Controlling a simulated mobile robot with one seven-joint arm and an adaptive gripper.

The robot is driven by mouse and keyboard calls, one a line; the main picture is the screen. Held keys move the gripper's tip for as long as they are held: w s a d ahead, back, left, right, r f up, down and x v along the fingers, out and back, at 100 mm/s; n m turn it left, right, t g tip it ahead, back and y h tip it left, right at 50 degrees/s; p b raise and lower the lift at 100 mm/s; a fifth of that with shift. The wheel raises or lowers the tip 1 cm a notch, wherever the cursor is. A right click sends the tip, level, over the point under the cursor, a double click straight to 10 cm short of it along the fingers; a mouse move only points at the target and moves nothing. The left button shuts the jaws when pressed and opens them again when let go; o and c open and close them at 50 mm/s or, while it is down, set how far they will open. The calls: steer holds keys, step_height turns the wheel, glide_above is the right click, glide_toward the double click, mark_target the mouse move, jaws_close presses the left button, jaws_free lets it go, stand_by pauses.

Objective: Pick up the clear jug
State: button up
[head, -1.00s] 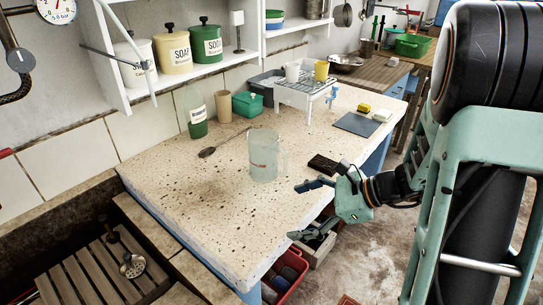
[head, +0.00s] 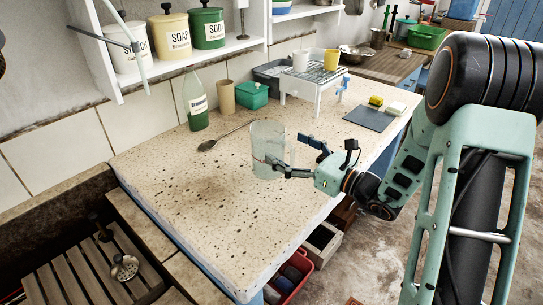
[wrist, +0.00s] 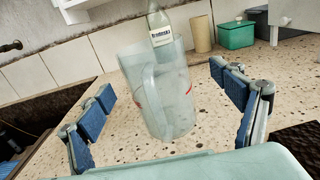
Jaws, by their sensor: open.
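The clear jug (head: 267,149) stands upright on the speckled stone counter (head: 200,180), near its middle. In the wrist view the jug (wrist: 165,100) is centred between and beyond my fingers, with its handle towards me and red marks on its side. My gripper (head: 298,158) is open and empty, just right of the jug in the head view. One finger overlaps the jug's lower right there; I cannot tell whether it touches. In the wrist view the blue-padded fingers of my gripper (wrist: 170,110) are spread on either side of the jug.
A green-based bottle (head: 196,100) and a tan cup (head: 226,97) stand behind the jug. A teal box (head: 253,96) and a white rack (head: 312,80) stand further right. A spoon (head: 208,145) lies left of the jug. The counter's front left is clear.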

mark_target(256, 135)
steer(key=x, duration=0.5)
steer(key=shift+s+a+b, duration=0.25)
steer(key=shift+b, duration=0.05)
steer(key=shift+c, duration=0.3)
steer(key=c, duration=1.3)
